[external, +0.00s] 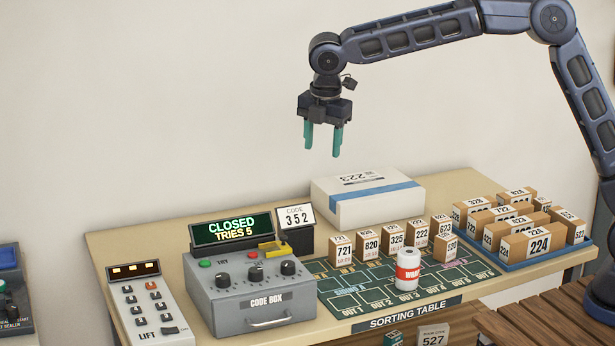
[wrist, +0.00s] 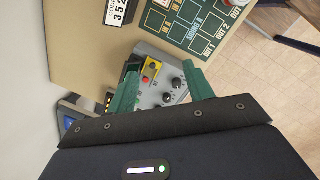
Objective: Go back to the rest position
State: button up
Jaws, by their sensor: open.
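My gripper (external: 323,138) hangs from my arm, well above the back of the sorting table (external: 137,245). Its two green fingers point down, apart, with nothing between them. In the wrist view the gripper (wrist: 160,92) also shows its fingers spread, with the grey code box (wrist: 162,88) far below them. In the external view the code box (external: 250,293) stands at the table's left part.
A white parcel (external: 366,203) with a blue stripe stands at the back. A blue tray (external: 550,253) of cartons is at right, a lift panel (external: 151,310) at left. Air around my gripper is clear.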

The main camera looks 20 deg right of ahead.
jog(key=s+d+r+m+t, duration=0.1)
jog(key=d+r+m, duration=0.25)
jog(key=d, duration=0.85)
jog(key=d+r+m, duration=0.2)
jog(key=d+m, duration=0.3)
jog(key=d, duration=0.7)
jog(key=s+d+r+m+t, duration=0.1)
jog(key=d+r+m, duration=0.25)
jog(key=d, duration=0.95)
jog(key=s+d+f+m, duration=0.3)
jog(key=s+d+m, duration=0.3)
jog(key=s+d, duration=0.4)
jog(key=s+d+f+m+t, duration=0.1)
jog(key=s+d+f+m, duration=0.3)
jog(key=d, duration=1)
jog(key=s+m, duration=0.3)
jog(key=s, duration=0.2)
jog(key=shift+s+d+f+m, duration=0.2)
jog(key=shift+s+m, duration=0.1)
jog(key=shift+s, duration=0.05)
